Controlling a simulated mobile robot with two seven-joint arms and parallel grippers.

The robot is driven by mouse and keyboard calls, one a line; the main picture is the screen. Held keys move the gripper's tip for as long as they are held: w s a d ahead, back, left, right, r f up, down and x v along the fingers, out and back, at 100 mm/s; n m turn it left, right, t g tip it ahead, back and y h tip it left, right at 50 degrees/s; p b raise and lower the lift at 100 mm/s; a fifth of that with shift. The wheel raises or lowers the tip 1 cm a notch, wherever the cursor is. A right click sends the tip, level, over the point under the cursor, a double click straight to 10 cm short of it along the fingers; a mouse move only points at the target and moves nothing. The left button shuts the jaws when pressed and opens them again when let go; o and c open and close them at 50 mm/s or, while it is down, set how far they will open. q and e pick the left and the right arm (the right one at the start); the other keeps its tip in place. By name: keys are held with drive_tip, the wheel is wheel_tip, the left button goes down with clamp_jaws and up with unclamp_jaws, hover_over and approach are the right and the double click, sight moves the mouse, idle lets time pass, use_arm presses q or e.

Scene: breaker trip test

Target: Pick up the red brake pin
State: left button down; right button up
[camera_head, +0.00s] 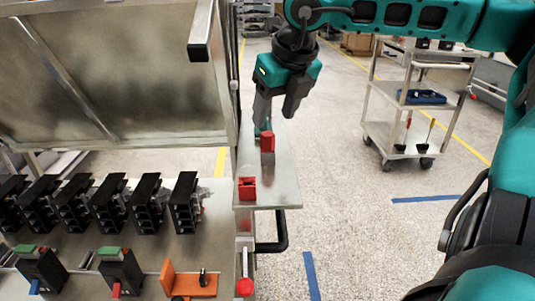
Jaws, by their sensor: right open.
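Two small red pieces are on the narrow metal side shelf in the middle of the view. One red piece (267,141) stands upright near the shelf's far part, and a slotted red piece (247,188) sits at its near left edge. I cannot tell for sure which is the brake pin. My right gripper (276,119) points down over the far part of the shelf, open, its fingers just behind and above the upright red piece. I see nothing held between the fingers. My left gripper is not in view.
The metal shelf (284,180) adjoins a workbench with a row of black breakers (110,200), an orange bracket (188,284) and a red knob (244,287). A metal panel (120,70) rises at the left. A trolley (405,110) stands at the back right; the floor between is clear.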

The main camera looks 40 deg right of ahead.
sight(268, 134)
drive_tip(key=shift+x, duration=2.7)
clamp_jaws()
